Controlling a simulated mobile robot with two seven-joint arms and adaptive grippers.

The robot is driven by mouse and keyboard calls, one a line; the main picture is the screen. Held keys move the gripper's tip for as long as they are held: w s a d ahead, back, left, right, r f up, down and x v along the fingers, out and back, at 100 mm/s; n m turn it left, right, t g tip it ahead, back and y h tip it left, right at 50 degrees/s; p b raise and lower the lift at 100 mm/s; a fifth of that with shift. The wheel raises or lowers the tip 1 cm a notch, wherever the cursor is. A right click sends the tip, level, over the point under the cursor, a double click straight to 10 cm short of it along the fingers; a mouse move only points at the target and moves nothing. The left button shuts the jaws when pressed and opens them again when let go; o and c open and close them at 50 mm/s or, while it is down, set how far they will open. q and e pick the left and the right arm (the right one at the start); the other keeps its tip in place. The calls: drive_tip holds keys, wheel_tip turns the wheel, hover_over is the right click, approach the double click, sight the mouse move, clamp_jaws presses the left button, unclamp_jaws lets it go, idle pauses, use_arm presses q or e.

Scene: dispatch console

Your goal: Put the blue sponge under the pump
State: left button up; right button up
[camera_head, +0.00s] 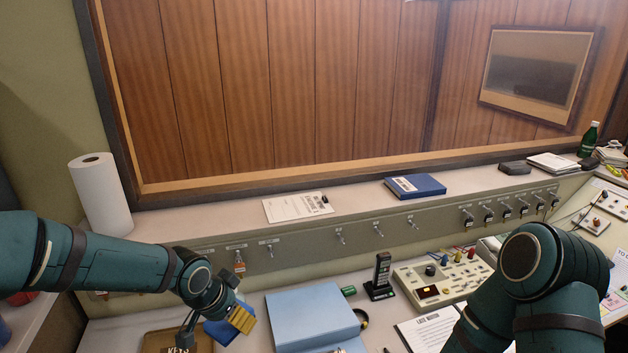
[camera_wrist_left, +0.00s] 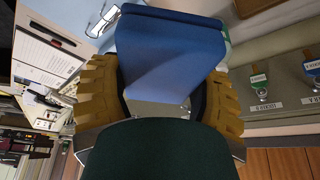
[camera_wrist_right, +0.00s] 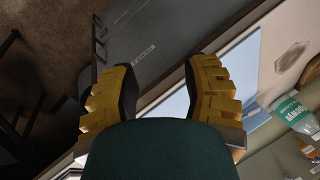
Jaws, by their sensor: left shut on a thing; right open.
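My left gripper (camera_head: 214,328) is shut on a blue block, the blue sponge (camera_head: 226,333), held at the lower left of the head view. In the left wrist view the sponge (camera_wrist_left: 172,55) fills the space between the two yellow fingers. My right gripper (camera_wrist_right: 160,88) is open and empty in the right wrist view; the forearm hides it in the head view. A white bottle with a green label (camera_wrist_right: 294,112) shows at the right edge of the right wrist view; I cannot tell whether it is the pump. No pump is clear in the head view.
A light blue folder (camera_head: 312,318) lies right of the left gripper. A black handset (camera_head: 381,277) and a control box (camera_head: 443,279) stand farther right. A paper roll (camera_head: 101,193) stands on the ledge at left. A brown KEYS tray (camera_head: 160,342) lies below the left gripper.

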use_arm(q)
drive_tip(key=r+n, duration=0.1)
drive_tip(key=r, duration=0.1)
drive_tip(key=a+r+n+y, duration=0.1)
drive_tip(key=shift+s+r+n, duration=0.2)
drive_tip(key=shift+r+n, duration=0.2)
drive_tip(key=f+n, duration=0.1)
drive_tip(key=f, duration=0.1)
drive_tip(key=s+f+n+y, duration=0.1)
drive_tip(key=f, duration=0.2)
drive_tip(key=s+f+n, duration=0.1)
drive_tip(key=f, duration=0.1)
drive_tip(key=shift+a+f, duration=0.15)
drive_tip(key=shift+f, duration=0.15)
drive_tip(key=shift+f+n, duration=0.3)
drive_tip(key=shift+f, duration=0.1)
drive_tip(key=s+f, duration=0.4)
drive_tip(key=f, duration=0.1)
drive_tip(key=shift+s+f, duration=0.3)
drive_tip(key=shift+f, duration=0.05)
